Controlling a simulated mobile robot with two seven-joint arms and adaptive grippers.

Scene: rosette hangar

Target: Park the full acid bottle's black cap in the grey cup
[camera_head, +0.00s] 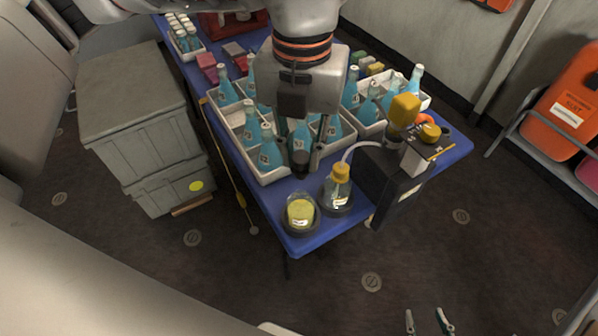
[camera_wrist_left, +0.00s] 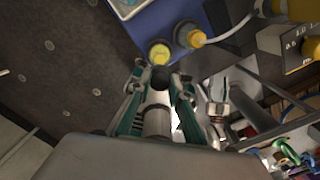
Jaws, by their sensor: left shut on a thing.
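My left gripper (camera_head: 300,158) comes down from the top over the blue table. It is shut on a small dark thing that looks like the black cap (camera_head: 300,162); the cap also shows between the fingers in the left wrist view (camera_wrist_left: 160,78). Just in front stands a squat yellow bottle (camera_head: 300,211) in a dark round holder, with no cap seen on it. It also shows just beyond the cap in the left wrist view (camera_wrist_left: 160,53). I cannot make out the grey cup for certain. My right gripper (camera_head: 426,321) is open and empty at the bottom edge.
A yellow-capped bottle (camera_head: 339,190) with a tube stands right of the yellow bottle, beside a dark dosing device (camera_head: 385,178). White crates (camera_head: 270,176) with blue bottles fill the table behind. Grey boxes (camera_head: 140,125) stand at left. Floor in front is clear.

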